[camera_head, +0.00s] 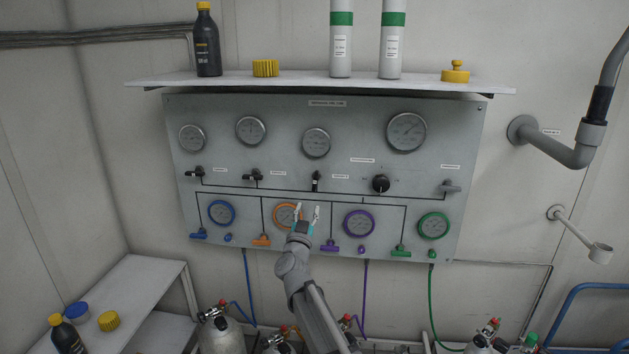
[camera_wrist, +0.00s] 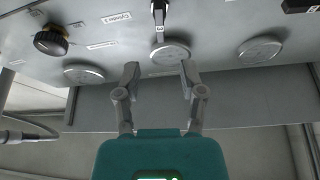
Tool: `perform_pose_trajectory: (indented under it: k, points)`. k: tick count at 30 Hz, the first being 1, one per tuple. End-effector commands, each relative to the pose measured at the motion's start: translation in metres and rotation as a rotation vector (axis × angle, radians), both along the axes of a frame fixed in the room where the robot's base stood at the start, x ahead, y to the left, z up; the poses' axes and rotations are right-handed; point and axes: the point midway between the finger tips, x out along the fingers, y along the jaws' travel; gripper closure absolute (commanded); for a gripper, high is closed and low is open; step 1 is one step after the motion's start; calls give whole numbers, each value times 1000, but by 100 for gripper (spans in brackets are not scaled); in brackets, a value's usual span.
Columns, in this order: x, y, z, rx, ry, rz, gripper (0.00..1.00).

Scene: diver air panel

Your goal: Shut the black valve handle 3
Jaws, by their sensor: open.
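The black valve handle 3 (camera_head: 316,181) is on the grey panel (camera_head: 350,172), below the third gauge of the top row. It stands upright in line with the picture's vertical, unlike the two black handles to its left. In the wrist view the handle (camera_wrist: 159,14) shows at the top middle, with a white tag marked 3. My gripper (camera_head: 308,211) is open and empty, in front of the panel and lower in the head view than the handle. In the wrist view its fingertips (camera_wrist: 159,70) are apart, with the handle beyond them and not between them.
Black handles 1 (camera_head: 194,173) and 2 (camera_head: 253,177) lie sideways. A round black knob (camera_head: 381,184) and a grey handle (camera_head: 450,187) are to the right. Coloured gauges and handles line the lower panel. A shelf (camera_head: 300,83) with bottles and cylinders juts out above.

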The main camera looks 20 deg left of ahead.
Motion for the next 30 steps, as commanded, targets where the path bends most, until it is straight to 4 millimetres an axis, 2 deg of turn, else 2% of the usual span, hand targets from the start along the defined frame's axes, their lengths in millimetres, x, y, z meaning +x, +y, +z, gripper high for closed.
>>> perform_pose_trajectory:
  k: [18,24,30]
  points:
    - [85,16,37,-1,1,1,48]
    - [100,18,42,0,1,1,48]
    - [104,18,43,0,1,1,48]
